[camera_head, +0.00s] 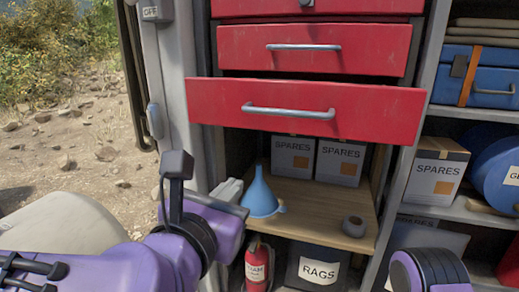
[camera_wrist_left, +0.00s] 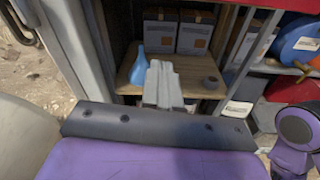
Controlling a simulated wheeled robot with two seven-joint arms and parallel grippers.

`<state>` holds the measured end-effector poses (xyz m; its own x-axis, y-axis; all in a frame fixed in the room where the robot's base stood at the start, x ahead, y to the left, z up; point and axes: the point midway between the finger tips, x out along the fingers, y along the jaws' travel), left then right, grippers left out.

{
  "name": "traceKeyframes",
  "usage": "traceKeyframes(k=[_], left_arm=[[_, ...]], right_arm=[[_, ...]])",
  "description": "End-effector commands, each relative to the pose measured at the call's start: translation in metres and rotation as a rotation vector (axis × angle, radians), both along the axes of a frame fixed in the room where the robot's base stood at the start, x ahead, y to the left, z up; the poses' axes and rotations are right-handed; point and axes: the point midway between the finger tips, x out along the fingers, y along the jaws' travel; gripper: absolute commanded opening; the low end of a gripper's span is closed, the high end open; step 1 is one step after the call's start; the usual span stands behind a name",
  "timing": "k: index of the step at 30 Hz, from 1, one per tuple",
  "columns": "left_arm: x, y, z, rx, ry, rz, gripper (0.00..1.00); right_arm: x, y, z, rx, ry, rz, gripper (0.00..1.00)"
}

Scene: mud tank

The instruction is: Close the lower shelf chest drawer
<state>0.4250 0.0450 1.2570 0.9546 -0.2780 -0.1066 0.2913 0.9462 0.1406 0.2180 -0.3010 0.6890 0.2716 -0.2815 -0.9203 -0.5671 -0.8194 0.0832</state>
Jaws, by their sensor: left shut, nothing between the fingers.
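The lowest red drawer (camera_head: 225,103) of the shelf chest has a silver bar handle (camera_head: 288,112). Its front stands out further than the middle red drawer (camera_head: 240,50) above it, so it is partly open. My left gripper (camera_head: 232,190) is shut and empty, below the lowest drawer's left end and just left of the blue funnel. In the left wrist view its shut fingers (camera_wrist_left: 163,72) point at the wooden shelf. A red strip at that view's top right edge seems to be a drawer. My right gripper is out of view; only part of my right arm shows.
The wooden shelf (camera_head: 325,205) holds the blue funnel (camera_head: 260,195), a small dark ring (camera_head: 354,227) and SPARES boxes (camera_head: 338,162). Below are a red extinguisher (camera_head: 257,265) and a RAGS bin (camera_head: 319,270). A grey post (camera_head: 190,60) stands left of the drawers.

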Motion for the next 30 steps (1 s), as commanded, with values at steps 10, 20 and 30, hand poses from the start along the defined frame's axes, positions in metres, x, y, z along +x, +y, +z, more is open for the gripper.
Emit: traceKeyframes(k=[10,20,30], left_arm=[[-0.004,-0.009,0.056,-0.172,-0.058,-0.022,0.0],[0.065,-0.032,0.057,-0.168,-0.058,-0.023,0.0],[0.104,-0.044,0.054,-0.167,-0.061,-0.023,0.0]], right_arm=[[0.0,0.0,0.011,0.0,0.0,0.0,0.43],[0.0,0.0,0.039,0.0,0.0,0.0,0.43],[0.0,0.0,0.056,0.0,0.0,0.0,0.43]])
